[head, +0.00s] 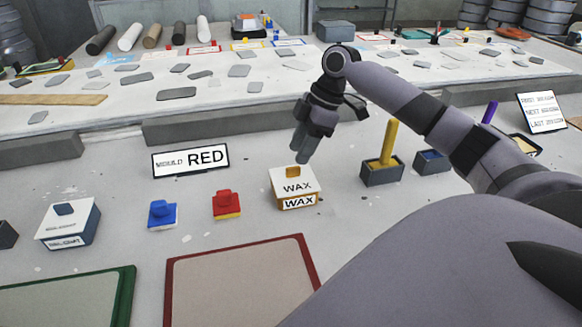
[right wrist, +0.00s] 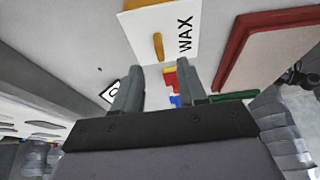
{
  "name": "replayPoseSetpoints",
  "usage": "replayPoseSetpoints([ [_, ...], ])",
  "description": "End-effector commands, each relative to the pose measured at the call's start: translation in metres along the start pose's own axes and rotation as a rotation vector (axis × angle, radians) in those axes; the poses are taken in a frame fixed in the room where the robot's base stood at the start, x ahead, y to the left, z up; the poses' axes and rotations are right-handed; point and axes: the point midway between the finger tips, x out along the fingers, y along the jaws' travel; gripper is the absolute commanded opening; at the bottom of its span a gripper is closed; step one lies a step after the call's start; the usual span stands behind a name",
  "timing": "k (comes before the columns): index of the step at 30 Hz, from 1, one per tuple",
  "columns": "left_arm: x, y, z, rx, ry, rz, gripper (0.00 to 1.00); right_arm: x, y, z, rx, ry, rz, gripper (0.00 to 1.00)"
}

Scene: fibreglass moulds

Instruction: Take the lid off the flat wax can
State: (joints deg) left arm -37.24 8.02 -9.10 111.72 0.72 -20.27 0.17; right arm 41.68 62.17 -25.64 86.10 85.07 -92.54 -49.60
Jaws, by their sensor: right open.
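The flat wax can (head: 281,200) stands on the bench in the middle of the head view, with WAX on its front label. Its white lid (head: 284,181), marked WAX with a small orange-yellow knob (head: 291,172), sits on top. The lid (right wrist: 146,23) and knob (right wrist: 158,46) also show in the right wrist view, beyond the fingertips. My right gripper (head: 303,147) is above and just behind the can, fingers pointing down. In the right wrist view, its fingers (right wrist: 156,78) are apart with nothing held between them. My left gripper is not in view.
Red (head: 227,205) and blue (head: 162,214) knobbed blocks stand left of the can, with another lidded box (head: 70,222) farther left. A grey holder (head: 382,174) with a yellow stick is at right; a red-edged panel (head: 238,285) lies in front.

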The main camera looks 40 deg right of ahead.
Motion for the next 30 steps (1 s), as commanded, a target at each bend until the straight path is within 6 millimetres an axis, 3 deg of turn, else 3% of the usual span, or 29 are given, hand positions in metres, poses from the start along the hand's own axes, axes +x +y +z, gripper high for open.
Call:
replayPoseSetpoints([
  [9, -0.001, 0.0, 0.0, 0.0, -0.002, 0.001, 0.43, 0.043, -0.002, 0.005, 0.0, -0.002, -0.001, 0.41],
  [17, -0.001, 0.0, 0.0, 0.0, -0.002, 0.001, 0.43, 0.046, -0.002, 0.005, 0.0, -0.002, 0.001, 0.41],
  [18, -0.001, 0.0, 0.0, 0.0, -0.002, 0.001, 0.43, 0.046, -0.002, 0.005, 0.0, -0.002, 0.001, 0.35],
  [21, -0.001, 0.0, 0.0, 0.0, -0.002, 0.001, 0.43, 0.046, -0.002, 0.005, 0.0, -0.002, 0.001, 0.02],
  [30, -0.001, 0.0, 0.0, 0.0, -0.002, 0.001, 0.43, 0.046, -0.002, 0.005, 0.0, -0.001, 0.001, 0.0],
])
